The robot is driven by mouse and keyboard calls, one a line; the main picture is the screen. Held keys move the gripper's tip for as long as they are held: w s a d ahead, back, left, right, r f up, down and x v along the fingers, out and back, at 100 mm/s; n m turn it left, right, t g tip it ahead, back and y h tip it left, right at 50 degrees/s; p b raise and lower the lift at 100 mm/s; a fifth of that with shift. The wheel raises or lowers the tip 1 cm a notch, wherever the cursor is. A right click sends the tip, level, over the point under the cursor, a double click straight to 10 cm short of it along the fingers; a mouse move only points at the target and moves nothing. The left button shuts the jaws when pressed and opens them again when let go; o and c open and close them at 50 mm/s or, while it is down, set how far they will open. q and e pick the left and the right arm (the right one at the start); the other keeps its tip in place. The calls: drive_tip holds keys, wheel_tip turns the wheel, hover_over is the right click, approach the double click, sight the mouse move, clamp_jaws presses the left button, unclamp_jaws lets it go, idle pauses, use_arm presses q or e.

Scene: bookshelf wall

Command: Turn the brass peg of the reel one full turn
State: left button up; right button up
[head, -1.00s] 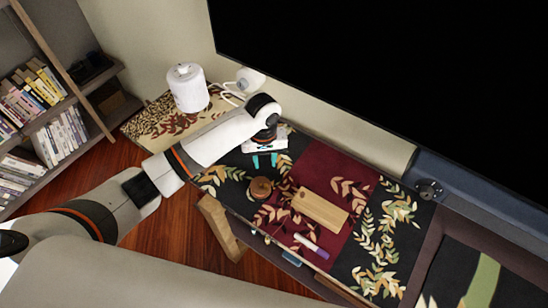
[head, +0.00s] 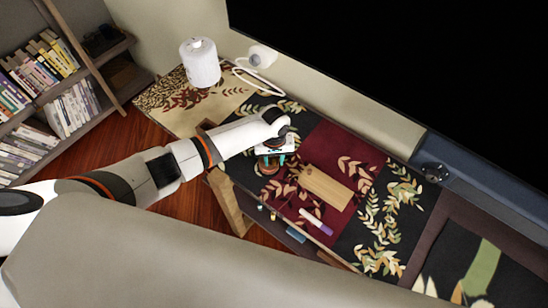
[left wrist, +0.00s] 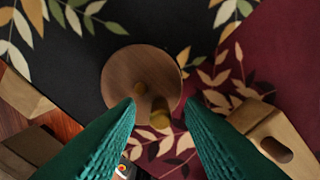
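The reel (head: 268,168) is a round brown wooden disc on the dark part of the table runner, partly hidden by my left gripper in the head view. In the left wrist view the reel (left wrist: 128,66) shows from above, with a short wooden post in its middle. The brass peg (left wrist: 162,116) stands near the reel's rim on the side closest to the camera. My left gripper (left wrist: 160,107) has teal ridged fingers, open and pointing down, one on each side of the peg with visible gaps. I cannot tell its exact height. My right gripper is not in view.
A wooden board (head: 326,186) with a slot lies to the right of the reel. A purple-and-white marker (head: 316,221) lies near the table's front edge. A white cylinder (head: 200,62) stands at the back left. A large black screen (head: 420,70) rises behind the table.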

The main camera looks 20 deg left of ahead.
use_arm(q)
drive_tip(key=shift+c, duration=0.8)
clamp_jaws()
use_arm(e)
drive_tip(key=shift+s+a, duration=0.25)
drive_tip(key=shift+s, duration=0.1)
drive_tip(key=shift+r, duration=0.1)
